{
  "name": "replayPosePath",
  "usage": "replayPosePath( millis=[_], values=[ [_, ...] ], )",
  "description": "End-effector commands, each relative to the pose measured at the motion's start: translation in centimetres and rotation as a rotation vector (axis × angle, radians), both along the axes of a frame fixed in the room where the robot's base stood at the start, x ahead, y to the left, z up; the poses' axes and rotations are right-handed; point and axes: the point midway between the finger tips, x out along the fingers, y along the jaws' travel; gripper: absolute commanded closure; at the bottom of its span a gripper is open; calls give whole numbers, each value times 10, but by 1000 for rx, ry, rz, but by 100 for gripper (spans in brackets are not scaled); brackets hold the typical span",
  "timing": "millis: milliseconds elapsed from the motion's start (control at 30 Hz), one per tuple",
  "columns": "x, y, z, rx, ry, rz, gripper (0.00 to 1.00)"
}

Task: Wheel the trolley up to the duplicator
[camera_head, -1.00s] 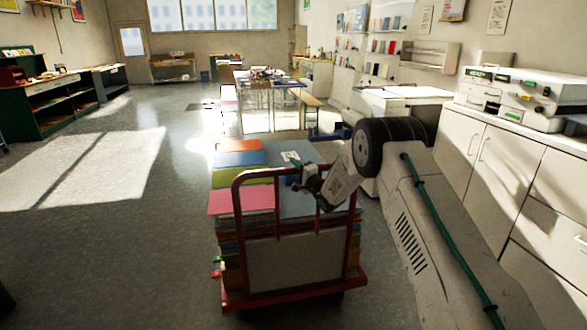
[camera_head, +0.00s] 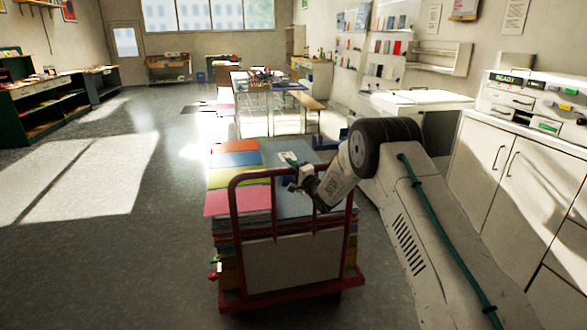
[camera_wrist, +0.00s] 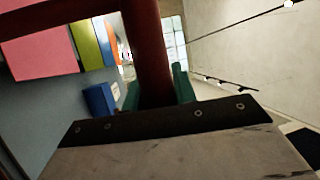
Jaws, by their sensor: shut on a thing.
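The trolley (camera_head: 290,296) is a red-framed cart with an upright handle at its near end, loaded with stacked coloured paper (camera_head: 238,202). It stands upright on the floor in front of me. My gripper (camera_head: 303,178) is shut on the handle's red top bar. In the wrist view, its teal fingertips (camera_wrist: 157,88) sit on both sides of the red bar (camera_wrist: 150,45). A white machine marked READY (camera_head: 535,97) stands on the right-hand cabinets. A low white floor-standing unit (camera_head: 418,97) stands beyond my arm, partly hidden. I cannot tell which is the duplicator.
White cabinets (camera_head: 480,170) line the right side. A work table (camera_head: 268,84) and a wooden bench (camera_head: 312,104) stand ahead beyond the trolley. Dark green shelves (camera_head: 35,105) stand at left. The floor (camera_head: 110,240) at left and centre-left is clear.

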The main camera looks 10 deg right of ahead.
Motion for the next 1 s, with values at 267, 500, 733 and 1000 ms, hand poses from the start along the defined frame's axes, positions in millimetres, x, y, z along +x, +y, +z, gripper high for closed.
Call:
replayPosePath(
  millis=[267,500,733,1000],
  values=[
    [-2,-9,-6,0,11,-8,100],
    [-2,-14,-7,-2,11,-12,100],
    [-1,-14,-4,-1,7,-11,51],
    [-9,-16,-5,-1,6,-10,51]
  ],
)
